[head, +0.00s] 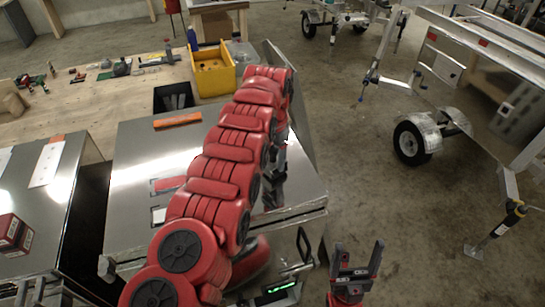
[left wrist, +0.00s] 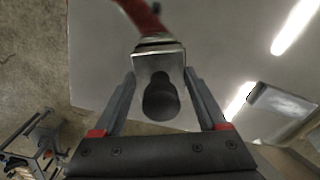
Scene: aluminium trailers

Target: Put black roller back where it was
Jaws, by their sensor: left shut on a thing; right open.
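The black roller (left wrist: 160,100) shows in the left wrist view as a dark rounded piece below a metal bracket (left wrist: 158,63), with a red part above it. My left gripper (left wrist: 160,74) is shut on this piece, one finger on each side of the bracket. In the head view my red left arm reaches over the grey metal worktop, and grey parts of its gripper (head: 273,182) show beside it; the roller itself is hidden there. My right gripper (head: 358,247) is open and empty at the bottom, right of the worktop, with its fingers pointing up.
The metal worktop (head: 135,165) holds an orange strip (head: 178,120). Behind it, a wooden bench (head: 100,100) carries several tools and a yellow bin (head: 213,72). A red box (head: 12,235) sits at the left. A trailer wheel (head: 411,143) stands at the right, with open floor between.

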